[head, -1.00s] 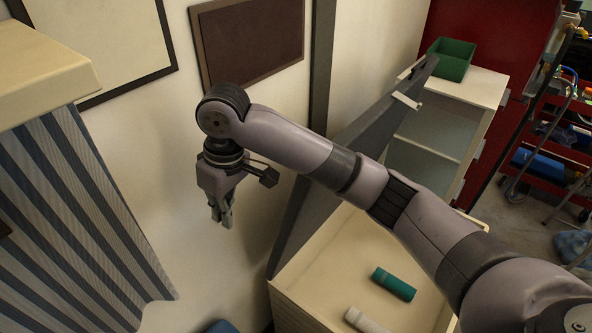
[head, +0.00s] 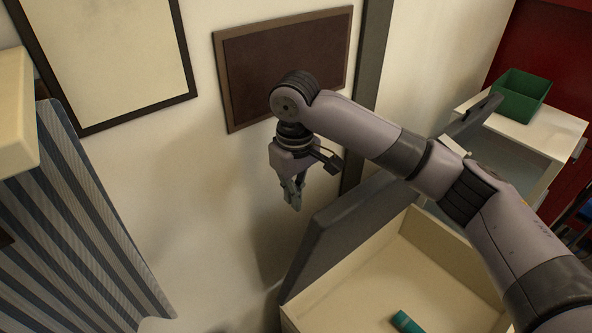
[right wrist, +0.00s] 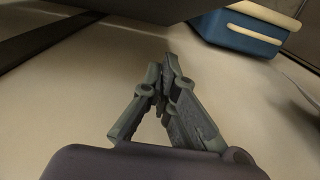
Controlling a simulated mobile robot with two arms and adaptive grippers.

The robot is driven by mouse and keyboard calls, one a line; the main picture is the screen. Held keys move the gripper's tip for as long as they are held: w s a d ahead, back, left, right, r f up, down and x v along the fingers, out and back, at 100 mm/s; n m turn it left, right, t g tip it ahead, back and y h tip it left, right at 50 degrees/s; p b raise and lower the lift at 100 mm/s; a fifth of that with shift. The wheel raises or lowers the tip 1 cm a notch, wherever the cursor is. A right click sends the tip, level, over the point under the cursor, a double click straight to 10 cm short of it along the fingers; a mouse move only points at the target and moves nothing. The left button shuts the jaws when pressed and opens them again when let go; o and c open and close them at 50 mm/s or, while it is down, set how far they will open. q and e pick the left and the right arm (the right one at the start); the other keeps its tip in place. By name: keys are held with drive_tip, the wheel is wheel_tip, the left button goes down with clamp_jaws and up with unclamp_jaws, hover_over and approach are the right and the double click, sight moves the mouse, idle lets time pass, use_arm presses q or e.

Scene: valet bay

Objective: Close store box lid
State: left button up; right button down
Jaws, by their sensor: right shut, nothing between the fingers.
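The store box (head: 440,245) is a cream, open-topped box at the lower right of the head view. Its dark grey lid (head: 335,235) stands raised along the box's wall side, partly hidden by my right arm. My right gripper (head: 293,203) hangs pointing down beside the lid, on its wall side, shut and empty. In the right wrist view its fingers (right wrist: 165,80) are together with nothing between them. A teal cylinder (head: 407,322) lies in the box, cut by the lower edge. My left gripper is not in view.
A white cabinet (head: 548,135) with a green bin (head: 521,95) stands behind the box. A blue box (right wrist: 240,32) shows in the right wrist view.

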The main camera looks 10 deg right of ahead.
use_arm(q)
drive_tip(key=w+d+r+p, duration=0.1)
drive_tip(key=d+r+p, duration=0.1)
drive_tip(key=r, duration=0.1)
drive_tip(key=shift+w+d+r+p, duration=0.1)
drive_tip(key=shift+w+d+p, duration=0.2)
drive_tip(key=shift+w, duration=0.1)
use_arm(e)
drive_tip(key=s+d+f, duration=0.2)
drive_tip(key=s, duration=0.1)
drive_tip(key=shift+s+d+f, duration=0.1)
drive_tip(key=shift+f, duration=0.3)
